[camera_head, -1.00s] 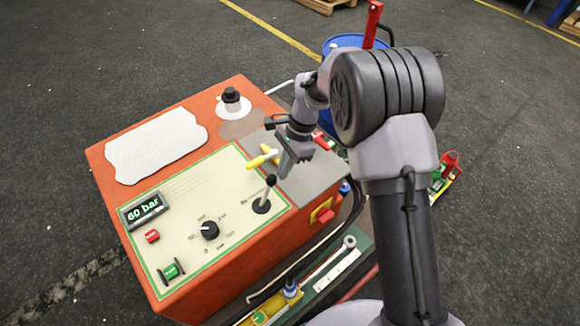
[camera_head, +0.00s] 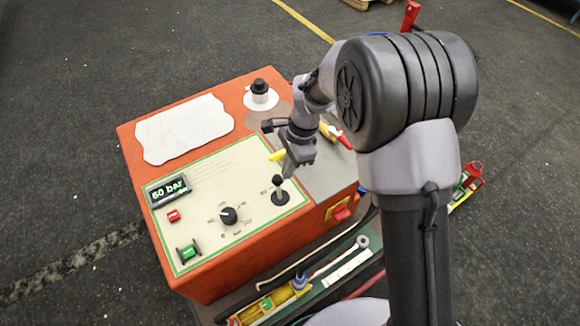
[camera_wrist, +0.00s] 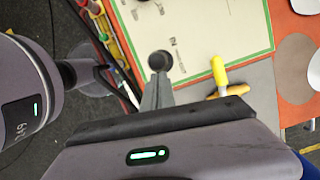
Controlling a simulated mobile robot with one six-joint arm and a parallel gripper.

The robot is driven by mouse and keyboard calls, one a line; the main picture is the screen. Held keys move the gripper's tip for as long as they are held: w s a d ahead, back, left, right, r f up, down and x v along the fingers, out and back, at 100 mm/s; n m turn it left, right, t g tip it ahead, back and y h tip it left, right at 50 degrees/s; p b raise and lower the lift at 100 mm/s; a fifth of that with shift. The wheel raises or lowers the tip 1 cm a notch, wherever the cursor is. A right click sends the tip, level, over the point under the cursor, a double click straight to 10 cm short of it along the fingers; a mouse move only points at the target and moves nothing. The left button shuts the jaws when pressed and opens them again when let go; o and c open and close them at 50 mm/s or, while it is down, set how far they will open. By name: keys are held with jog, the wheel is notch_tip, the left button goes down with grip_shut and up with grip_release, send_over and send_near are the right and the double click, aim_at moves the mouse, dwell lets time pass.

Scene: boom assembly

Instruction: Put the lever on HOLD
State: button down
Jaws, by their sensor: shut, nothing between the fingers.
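The lever (camera_head: 279,184) is a black ball-topped stick on a round black base, at the right end of the cream control panel (camera_head: 222,192). My gripper (camera_head: 288,172) is shut and empty, with its tips just above and beside the lever's knob in the head view. In the wrist view, the lever's black knob (camera_wrist: 159,61) shows right at the tips of my gripper (camera_wrist: 157,85). I cannot tell whether they touch. The lever's markings are too small or covered to read, so its setting is unclear.
The orange cabinet (camera_head: 180,269) also carries a display reading 60 bar (camera_head: 169,190), a rotary knob (camera_head: 229,215), red and green buttons, and a black-topped fitting (camera_head: 260,92). A yellow-handled tool (camera_wrist: 219,75) lies near my gripper. A tray of tools (camera_head: 290,293) runs along the front.

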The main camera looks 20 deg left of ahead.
jog(key=s+p+v, duration=0.2)
jog(key=p+v, duration=0.3)
jog(key=v, duration=0.7)
jog(key=s+d+r+n+t+b, duration=0.2)
jog(key=d+r+t, duration=0.1)
jog(key=d+r, duration=0.7)
jog(key=s+d+r+n+t+b, duration=0.2)
jog(key=s+d+r+n+t, duration=0.1)
jog(key=s+d, duration=0.8)
jog(key=s+t, duration=0.1)
jog(key=s, duration=0.2)
jog(key=shift+s+d+n+b, duration=0.2)
jog(key=shift+d+n+b, duration=0.1)
jog(key=shift+d+b, duration=0.05)
